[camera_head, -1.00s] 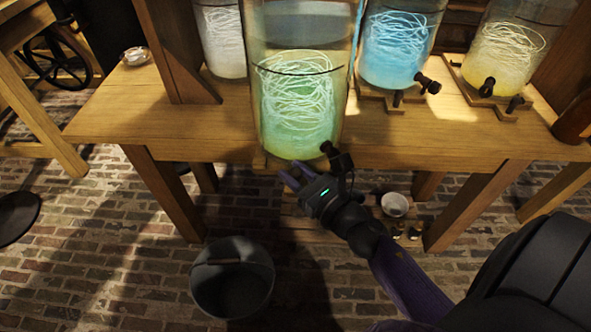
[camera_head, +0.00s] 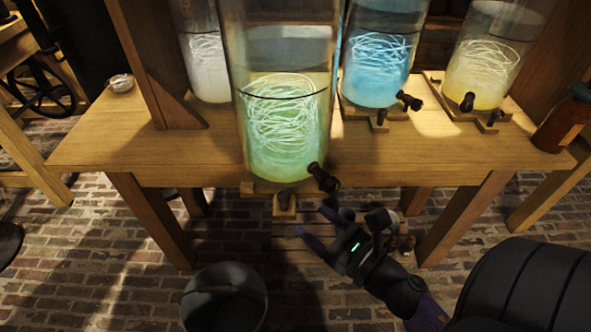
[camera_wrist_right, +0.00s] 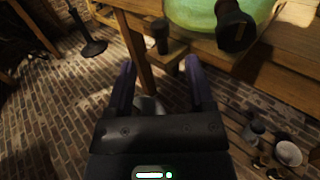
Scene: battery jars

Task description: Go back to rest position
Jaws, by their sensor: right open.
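My right gripper (camera_head: 314,222) is open and empty, below and in front of the table edge, just under the green jar's tap. In the right wrist view its two purple fingers (camera_wrist_right: 158,85) are spread apart with nothing between them. The large glass jar with glowing green liquid (camera_head: 285,125) stands at the front of the wooden table. Its dark tap (camera_head: 323,178) points out over the edge, and the tap also shows close in the right wrist view (camera_wrist_right: 235,28). The fingers do not appear to touch the jar or tap. My left gripper is not in view.
Jars with white (camera_head: 207,62), blue (camera_head: 376,68) and yellow (camera_head: 480,70) liquid stand behind. A brown bottle (camera_head: 565,122) is at the table's right. A dark bucket (camera_head: 224,300) stands on the brick floor (camera_head: 130,285). Small cups (camera_wrist_right: 288,153) stand on a low platform under the table.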

